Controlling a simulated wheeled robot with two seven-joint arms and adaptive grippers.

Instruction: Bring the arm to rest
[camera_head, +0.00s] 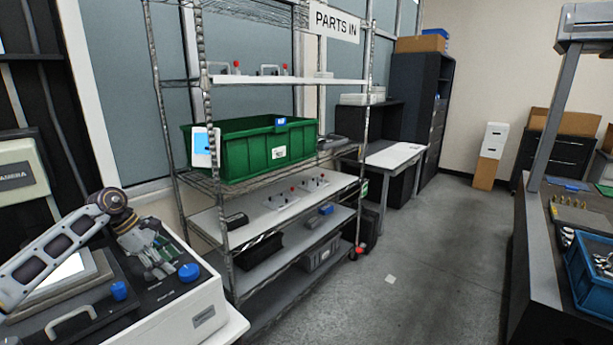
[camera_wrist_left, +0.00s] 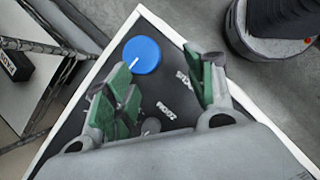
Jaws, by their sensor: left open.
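My left arm comes in from the left in the head view. Its gripper (camera_head: 168,256) is over the top of a white and black bench instrument (camera_head: 205,310), close to a blue knob (camera_head: 189,272). In the left wrist view the two green-padded fingers of the left gripper (camera_wrist_left: 162,78) stand apart with nothing between them. The blue knob (camera_wrist_left: 141,55) lies past the left finger there, on the dark panel with white lettering. I cannot tell how far the fingers are above the panel. My right gripper is not in view.
A wire rack (camera_head: 208,105) with a green bin (camera_head: 255,152) stands just behind the instrument. A second blue knob (camera_head: 119,291) and a handle (camera_head: 70,322) are at the lower left. A dark bench with a blue crate (camera_head: 590,270) is at right. The floor (camera_head: 440,250) between is mostly clear.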

